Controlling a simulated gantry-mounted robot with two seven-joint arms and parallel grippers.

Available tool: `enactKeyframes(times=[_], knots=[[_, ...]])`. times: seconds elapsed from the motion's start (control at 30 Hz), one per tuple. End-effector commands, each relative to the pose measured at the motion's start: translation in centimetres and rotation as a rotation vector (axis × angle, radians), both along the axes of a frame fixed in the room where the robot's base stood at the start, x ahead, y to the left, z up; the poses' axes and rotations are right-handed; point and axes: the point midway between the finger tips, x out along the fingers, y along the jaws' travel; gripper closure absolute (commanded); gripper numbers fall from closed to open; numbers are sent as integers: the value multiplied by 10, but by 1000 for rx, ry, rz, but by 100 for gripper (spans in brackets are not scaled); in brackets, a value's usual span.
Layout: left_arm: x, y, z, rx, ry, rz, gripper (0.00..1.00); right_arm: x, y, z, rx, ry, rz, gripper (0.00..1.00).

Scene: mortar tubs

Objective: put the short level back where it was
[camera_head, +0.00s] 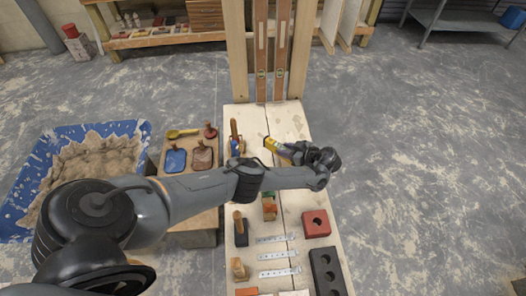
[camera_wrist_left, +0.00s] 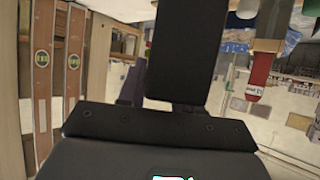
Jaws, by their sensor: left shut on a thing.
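Whether the piece touches the bench I cannot tell. My right gripper is not in view.
Two long brown levels (camera_head: 261,50) stand upright at the bench's far end; they show in the wrist view (camera_wrist_left: 42,75). A blue mortar tub (camera_head: 40,160) stands left.

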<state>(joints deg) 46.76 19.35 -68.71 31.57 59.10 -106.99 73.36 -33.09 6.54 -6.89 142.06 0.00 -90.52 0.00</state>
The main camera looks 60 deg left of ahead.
Motion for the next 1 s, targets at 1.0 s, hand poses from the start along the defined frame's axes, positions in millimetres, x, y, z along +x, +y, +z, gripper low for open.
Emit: enactKeyframes(times=[1.0], knots=[[-9,118,-81,1,1,20,100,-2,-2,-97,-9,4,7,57]])
